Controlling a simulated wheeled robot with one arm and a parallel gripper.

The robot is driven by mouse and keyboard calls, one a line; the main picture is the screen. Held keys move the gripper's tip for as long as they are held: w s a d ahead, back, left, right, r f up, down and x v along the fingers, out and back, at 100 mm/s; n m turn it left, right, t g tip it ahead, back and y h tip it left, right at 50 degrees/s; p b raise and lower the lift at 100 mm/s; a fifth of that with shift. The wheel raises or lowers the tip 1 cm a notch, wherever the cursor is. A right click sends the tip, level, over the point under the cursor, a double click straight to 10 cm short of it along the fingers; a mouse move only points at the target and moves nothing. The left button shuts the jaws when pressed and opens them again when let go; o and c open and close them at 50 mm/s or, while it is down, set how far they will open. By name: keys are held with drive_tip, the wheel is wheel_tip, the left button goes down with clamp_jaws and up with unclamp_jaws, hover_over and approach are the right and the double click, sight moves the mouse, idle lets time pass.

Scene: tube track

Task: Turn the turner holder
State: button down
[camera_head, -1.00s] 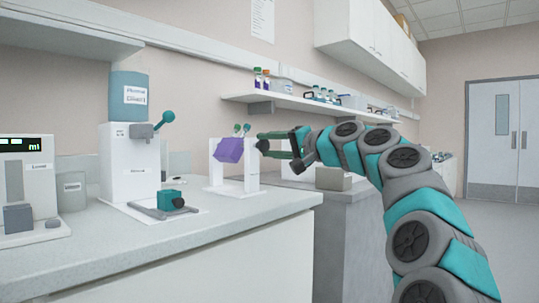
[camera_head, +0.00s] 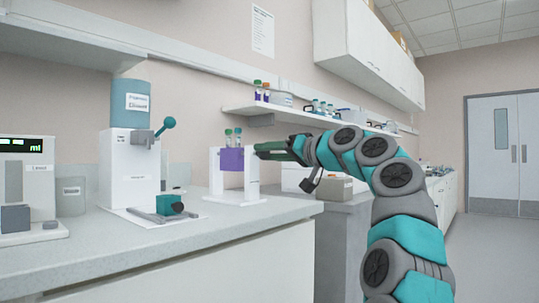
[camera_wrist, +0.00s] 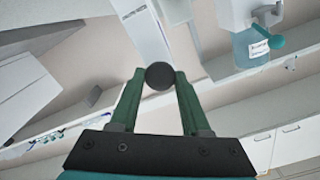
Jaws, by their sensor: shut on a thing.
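The turner holder is a white upright frame (camera_head: 215,172) on the counter with a purple block (camera_head: 232,160) hung between its posts. The block sits level. Two tubes (camera_head: 233,135) with green caps stand upright in it. My gripper (camera_head: 262,151) is at the right side of the frame, level with the block. In the wrist view its green fingers (camera_wrist: 159,90) are shut on a dark round knob (camera_wrist: 159,76). The knob is hidden behind the fingers in the head view.
A white dispenser (camera_head: 133,165) with a blue bottle and teal lever stands left of the holder. A display device (camera_head: 22,180) is at the far left. A shelf (camera_head: 290,113) with bottles hangs above my arm. The counter front (camera_head: 150,245) is clear.

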drive_tip(key=shift+f, duration=0.1)
idle(0.3)
drive_tip(key=shift+c, duration=1.9)
unclamp_jaws()
drive_tip(key=shift+s+d, duration=0.1)
drive_tip(key=b+v, duration=0.2)
drive_tip(key=v, duration=0.5)
drive_tip(key=shift+s, duration=0.15)
drive_tip(key=shift+d, duration=0.25)
